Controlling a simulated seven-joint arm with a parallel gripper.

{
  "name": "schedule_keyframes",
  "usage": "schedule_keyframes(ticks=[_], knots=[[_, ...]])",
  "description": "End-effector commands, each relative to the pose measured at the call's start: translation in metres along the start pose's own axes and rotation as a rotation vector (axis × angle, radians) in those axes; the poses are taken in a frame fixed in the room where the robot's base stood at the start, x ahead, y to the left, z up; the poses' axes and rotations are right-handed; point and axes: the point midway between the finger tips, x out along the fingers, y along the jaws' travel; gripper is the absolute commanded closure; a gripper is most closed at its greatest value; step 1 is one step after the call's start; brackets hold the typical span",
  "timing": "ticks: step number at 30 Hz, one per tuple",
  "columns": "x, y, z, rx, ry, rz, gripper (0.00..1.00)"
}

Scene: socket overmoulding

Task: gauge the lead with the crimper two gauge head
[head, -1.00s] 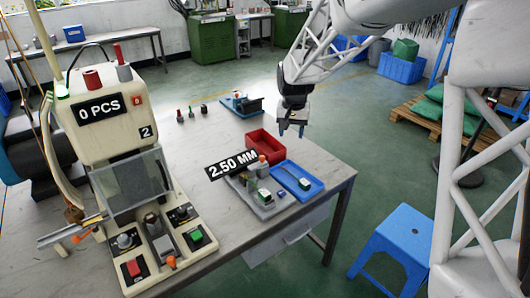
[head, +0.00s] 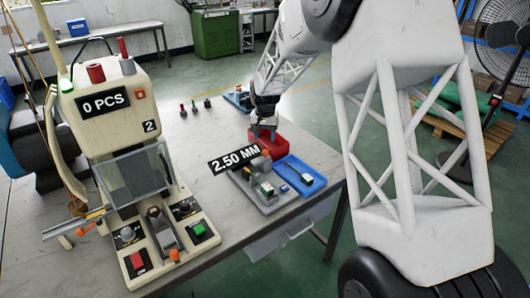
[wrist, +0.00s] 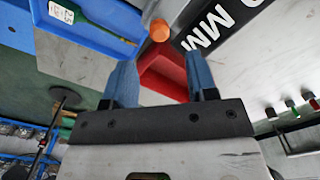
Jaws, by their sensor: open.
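The crimper (head: 105,130) marked 2 stands at the left of the table, its display reading 0 PCS. A small grey gauging fixture (head: 262,203) with an orange knob (wrist: 160,30) sits beside the 2.50 MM sign (head: 234,160). A green lead (wrist: 105,34) with a white tag lies in the blue tray (head: 318,187), shown at the top left of the wrist view. My gripper (head: 265,134) is open above the red bin (head: 268,146). Its blue fingers (wrist: 160,78) are apart with nothing held between them. I cannot tell which part is the gauge head.
Several small coloured pieces (head: 195,107) stand at the back of the table. A blue item (head: 238,98) lies near the far edge. Bare tabletop (head: 195,145) lies between the crimper and the sign. A large fan (head: 500,50) stands on the floor at the right.

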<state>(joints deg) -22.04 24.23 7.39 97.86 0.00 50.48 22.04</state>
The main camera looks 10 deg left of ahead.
Motion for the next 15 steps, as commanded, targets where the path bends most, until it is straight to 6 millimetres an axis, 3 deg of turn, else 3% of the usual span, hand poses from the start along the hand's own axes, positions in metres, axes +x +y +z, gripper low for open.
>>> schedule_keyframes(ticks=[8,15], knots=[[0.002,0.0,0.0,0.0,-0.001,0.0,0.48],[0.018,0.001,0.001,0.0,-0.003,0.001,0.48]])
